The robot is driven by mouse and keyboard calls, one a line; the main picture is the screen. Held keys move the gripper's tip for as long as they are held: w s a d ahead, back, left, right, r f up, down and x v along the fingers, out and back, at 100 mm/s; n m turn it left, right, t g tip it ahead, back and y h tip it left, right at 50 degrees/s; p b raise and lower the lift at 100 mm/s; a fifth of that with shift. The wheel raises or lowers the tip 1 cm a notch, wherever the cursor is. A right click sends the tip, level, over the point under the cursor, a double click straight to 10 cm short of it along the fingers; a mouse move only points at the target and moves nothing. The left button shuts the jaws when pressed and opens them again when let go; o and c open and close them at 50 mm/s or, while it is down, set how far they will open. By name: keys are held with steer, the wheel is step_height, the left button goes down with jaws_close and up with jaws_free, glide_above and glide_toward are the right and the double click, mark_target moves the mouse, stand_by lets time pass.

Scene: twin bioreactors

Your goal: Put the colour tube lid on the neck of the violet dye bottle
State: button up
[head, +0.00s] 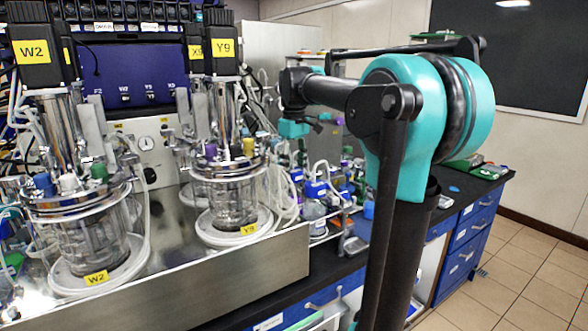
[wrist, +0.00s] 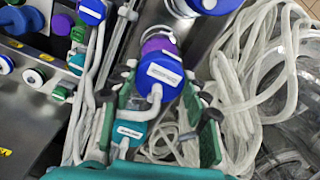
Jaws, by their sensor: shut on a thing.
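In the wrist view my gripper (wrist: 161,82) has its two green-padded fingers on either side of a blue lid (wrist: 166,70) with a white label, and it is shut on this lid. A pale tube leaves the lid and runs down the picture. A violet band (wrist: 158,46) shows just past the lid's upper edge. It may belong to the violet dye bottle, and I cannot tell whether lid and neck touch. The bottle's body is hidden below the lid. In the head view the teal end of my arm is over the bench bottles, but the fingers are unclear.
A teal labelled cap (wrist: 130,132) lies close to the left finger. Loose pale tubing (wrist: 255,75) fills the right side. In the head view, two glass reactors (head: 228,190) stand left on a steel tray (head: 262,281). Blue-capped bottles (head: 315,190) crowd the bench.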

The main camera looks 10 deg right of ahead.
mark_target(294, 170)
steer(key=shift+f, duration=0.1)
steer(key=o, duration=1)
step_height(294, 170, up, 12)
steer(key=shift+r, duration=0.2)
